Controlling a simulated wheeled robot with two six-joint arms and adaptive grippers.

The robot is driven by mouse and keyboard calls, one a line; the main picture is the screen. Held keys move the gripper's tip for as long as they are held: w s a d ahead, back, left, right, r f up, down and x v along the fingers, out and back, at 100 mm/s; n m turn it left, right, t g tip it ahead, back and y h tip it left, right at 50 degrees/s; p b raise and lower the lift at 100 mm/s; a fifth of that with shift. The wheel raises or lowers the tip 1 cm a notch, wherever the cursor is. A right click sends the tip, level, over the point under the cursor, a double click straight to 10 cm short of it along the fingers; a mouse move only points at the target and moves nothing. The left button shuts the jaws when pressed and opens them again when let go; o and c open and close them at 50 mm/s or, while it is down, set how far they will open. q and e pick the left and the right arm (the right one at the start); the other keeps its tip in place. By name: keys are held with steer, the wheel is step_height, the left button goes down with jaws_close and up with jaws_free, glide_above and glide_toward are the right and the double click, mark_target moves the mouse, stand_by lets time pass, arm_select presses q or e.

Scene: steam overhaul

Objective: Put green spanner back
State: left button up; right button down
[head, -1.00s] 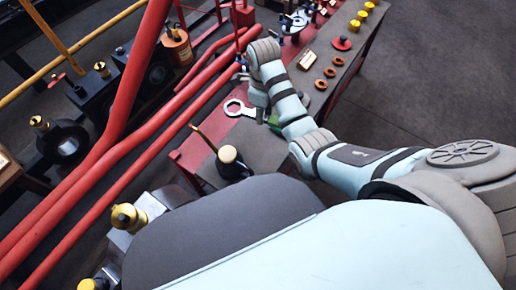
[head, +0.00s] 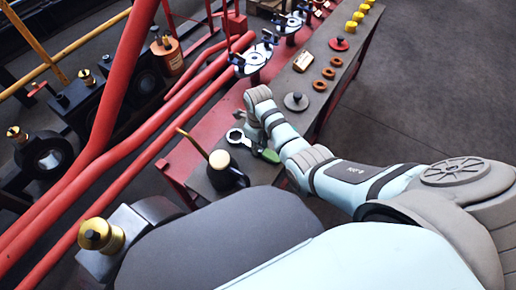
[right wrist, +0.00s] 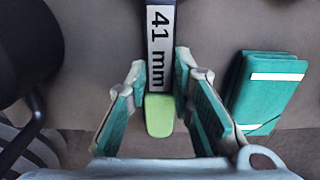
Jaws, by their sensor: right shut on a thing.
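The spanner's ring end (head: 235,136) shows just left of my right gripper (head: 254,140) in the head view, over the near end of the bench. In the right wrist view, the spanner's dark handle with a white "41 mm" label (right wrist: 159,45) and a light green end (right wrist: 159,115) lies between the fingers of my right gripper (right wrist: 163,92). The gripper is shut on the spanner. Whether the spanner touches the bench top I cannot tell. My left gripper is not in view.
A black oil can with a pale top (head: 222,160) stands close to the spanner's ring. A teal folded item (right wrist: 268,92) lies right of the gripper. Along the bench are a grey disc (head: 296,101), copper rings (head: 320,85) and a silver valve part (head: 250,60). Red pipes (head: 190,120) run alongside.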

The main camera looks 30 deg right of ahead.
steer(key=shift+w, duration=0.1)
steer(key=c, duration=1.4)
jaws_free()
steer(key=shift+f, duration=0.1)
step_height(320, 180, up, 12)
steer(key=p, duration=0.6)
